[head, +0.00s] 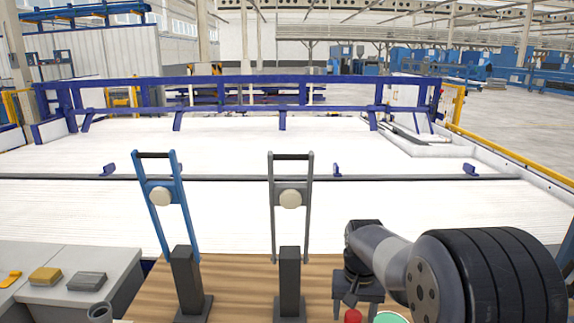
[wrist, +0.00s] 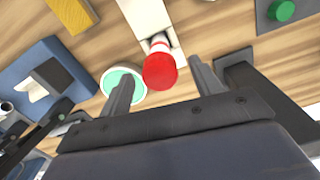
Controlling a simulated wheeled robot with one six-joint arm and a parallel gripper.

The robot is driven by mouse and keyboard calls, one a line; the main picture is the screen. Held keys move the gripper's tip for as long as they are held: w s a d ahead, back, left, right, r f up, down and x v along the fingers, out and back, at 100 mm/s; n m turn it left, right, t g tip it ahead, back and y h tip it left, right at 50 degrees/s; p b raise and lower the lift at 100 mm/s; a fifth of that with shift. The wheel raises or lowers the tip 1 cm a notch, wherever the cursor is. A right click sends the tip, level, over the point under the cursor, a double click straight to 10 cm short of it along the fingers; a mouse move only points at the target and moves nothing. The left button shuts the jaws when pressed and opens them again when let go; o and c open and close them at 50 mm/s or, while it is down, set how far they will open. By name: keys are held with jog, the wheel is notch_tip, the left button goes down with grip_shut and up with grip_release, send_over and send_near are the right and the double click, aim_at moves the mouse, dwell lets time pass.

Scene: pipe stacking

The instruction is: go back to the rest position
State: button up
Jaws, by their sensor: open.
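My gripper (wrist: 160,68) is open in the wrist view, its two dark fingers apart. A red-topped piece with a white band (wrist: 159,70) shows between and beyond the fingertips. I cannot tell its distance from them, and I see nothing gripped. In the head view my gripper (head: 357,284) hangs at the lower right above the wooden table (head: 235,294). The red piece (head: 352,316) shows just below it, cut by the bottom edge.
A mint-green round piece (head: 391,317) lies right of the red one. A grey side table (head: 50,293) bears small blocks. A green button (wrist: 281,10) sits on a dark block.

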notch_tip(320, 180, down, 6)
jog(key=p, duration=0.1)
notch_tip(320, 180, up, 7)
jog(key=p, duration=0.4)
jog(key=shift+r+p, duration=0.15)
jog(key=shift+p, duration=0.2)
jog(key=shift+s, duration=0.15)
